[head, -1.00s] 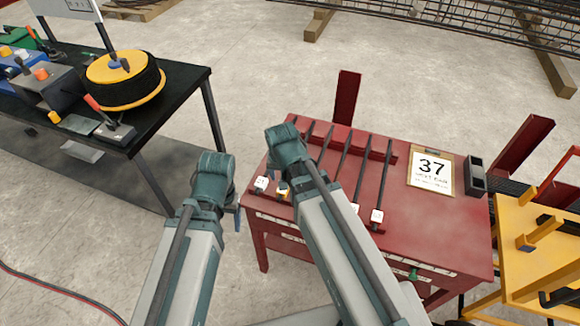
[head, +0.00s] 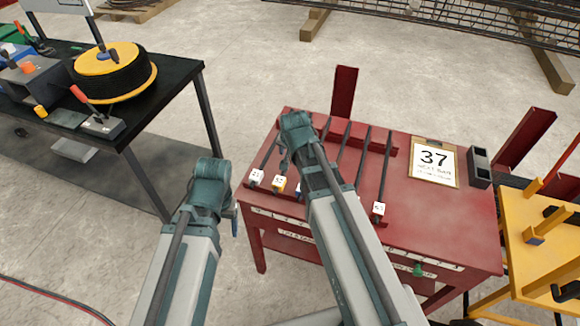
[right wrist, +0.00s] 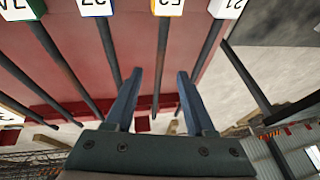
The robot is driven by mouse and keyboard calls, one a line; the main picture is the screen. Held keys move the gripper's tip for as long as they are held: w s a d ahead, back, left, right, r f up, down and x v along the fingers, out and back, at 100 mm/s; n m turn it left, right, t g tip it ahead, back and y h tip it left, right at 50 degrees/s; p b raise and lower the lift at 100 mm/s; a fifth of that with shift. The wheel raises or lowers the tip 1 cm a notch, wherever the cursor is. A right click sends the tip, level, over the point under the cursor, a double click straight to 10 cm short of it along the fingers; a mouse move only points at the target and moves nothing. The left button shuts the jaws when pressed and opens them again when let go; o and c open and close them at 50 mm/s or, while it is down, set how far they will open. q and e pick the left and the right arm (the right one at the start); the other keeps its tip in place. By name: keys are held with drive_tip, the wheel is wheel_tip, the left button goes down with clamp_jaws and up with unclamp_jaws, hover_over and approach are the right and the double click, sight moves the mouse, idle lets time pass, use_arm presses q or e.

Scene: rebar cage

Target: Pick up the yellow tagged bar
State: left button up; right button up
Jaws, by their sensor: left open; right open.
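The yellow tagged bar shows in the head view by its yellow and white tag (head: 279,184) at the near edge of the red cart top; my right arm hides much of its rod. In the right wrist view its tag (right wrist: 167,7) is at the top edge and its dark rod runs down between the fingers. My right gripper (right wrist: 157,78) is open over this bar, with a finger on each side in the picture and nothing gripped. My left gripper (head: 236,219) is open, off the cart's left side, partly hidden by its wrist.
Neighbouring bars with a white tag (head: 256,176), a blue tag (right wrist: 96,7) and other tags lie side by side on the red cart (head: 440,225). A clipboard reading 37 (head: 434,162) lies to the right. A black table (head: 170,90) stands at left, a yellow rack (head: 535,265) at right.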

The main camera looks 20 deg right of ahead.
sight(290, 159)
drive_tip(key=shift+b+x, duration=2.75)
drive_tip(key=shift+x, duration=0.95)
drive_tip(key=shift+w+r, duration=0.1)
drive_tip(key=shift+r, duration=0.1)
clamp_jaws()
